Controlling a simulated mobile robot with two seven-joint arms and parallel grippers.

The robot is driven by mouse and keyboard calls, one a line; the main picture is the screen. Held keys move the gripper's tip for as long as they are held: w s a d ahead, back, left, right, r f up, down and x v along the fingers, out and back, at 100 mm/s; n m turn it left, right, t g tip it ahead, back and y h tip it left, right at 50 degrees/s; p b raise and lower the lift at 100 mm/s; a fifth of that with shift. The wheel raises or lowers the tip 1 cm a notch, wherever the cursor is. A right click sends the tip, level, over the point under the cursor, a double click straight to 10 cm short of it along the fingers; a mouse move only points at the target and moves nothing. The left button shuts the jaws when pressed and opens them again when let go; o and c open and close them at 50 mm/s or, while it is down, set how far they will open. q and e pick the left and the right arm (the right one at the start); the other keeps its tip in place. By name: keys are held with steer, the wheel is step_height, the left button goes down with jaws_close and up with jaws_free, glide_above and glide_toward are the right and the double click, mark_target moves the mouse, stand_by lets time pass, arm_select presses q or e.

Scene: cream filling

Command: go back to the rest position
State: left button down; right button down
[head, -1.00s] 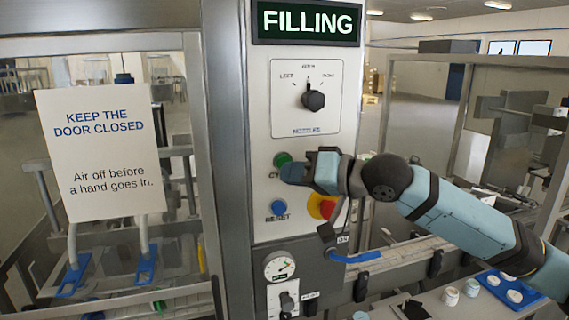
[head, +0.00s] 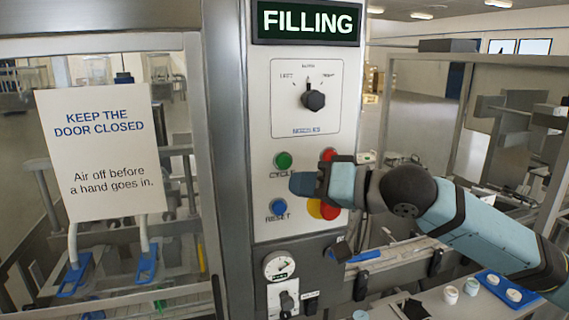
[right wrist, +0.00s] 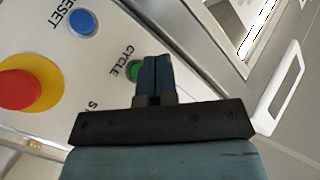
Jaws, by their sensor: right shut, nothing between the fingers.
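My right gripper (head: 296,184) is in front of the control panel (head: 262,140), just below and right of the green CYCLE button (head: 283,160). Its blue fingers are closed together and empty in the right wrist view (right wrist: 155,75). There the green button (right wrist: 136,69) shows partly behind the fingers. The gripper looks apart from the panel, though the gap is hard to judge. My left gripper is not in view.
The blue RESET button (head: 278,207), a red button (head: 328,155) and a red-and-yellow stop button (head: 329,211) surround the gripper. A selector knob (head: 313,100) sits above, a gauge (head: 279,266) below. A blue tray (head: 497,282) lies at lower right.

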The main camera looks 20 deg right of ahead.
stand_by(0.3)
step_height(320, 180, down, 31)
steer(key=s+a+t+h, duration=0.1)
steer(key=s+t+h, duration=0.1)
steer(key=s+h, duration=0.1)
steer(key=s+d+f+g+h, duration=0.1)
steer(key=s+d+f+h, duration=0.1)
steer(key=s+f, duration=0.8)
steer(key=s+d+f+n+g+h, duration=0.1)
steer(key=s+f+h, duration=0.3)
steer(key=s+f, duration=0.6)
step_height(320, 180, down, 4)
steer(key=shift+d+r, duration=0.1)
steer(key=shift+d, duration=0.6)
steer(key=shift+w, duration=0.1)
